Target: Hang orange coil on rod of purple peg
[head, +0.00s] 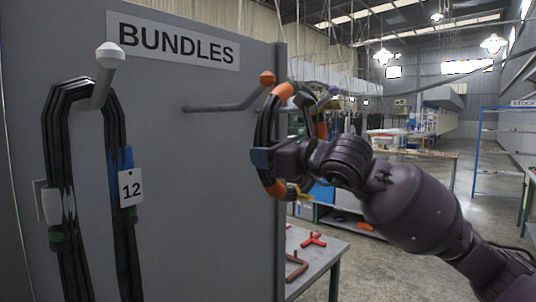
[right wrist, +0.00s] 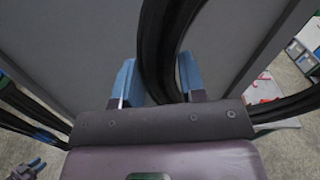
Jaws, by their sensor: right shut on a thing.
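The orange coil (head: 264,118) is a ring of black hose with orange bands, held upright in front of the grey panel's right edge. My right gripper (head: 262,157) is shut on the coil's lower left side. In the right wrist view, its blue fingers (right wrist: 160,84) stand on either side of the black hose (right wrist: 160,45). The purple peg's tip (head: 333,90) shows just right of the coil's top in the head view. Its rod is mostly hidden behind the coil, so I cannot tell whether they touch.
A peg with an orange tip (head: 267,78) sticks out of the grey panel (head: 200,200), left of the coil and bare. A white-tipped peg (head: 109,55) carries a black hose bundle (head: 58,130) tagged 12. A table (head: 318,252) with red parts stands below right.

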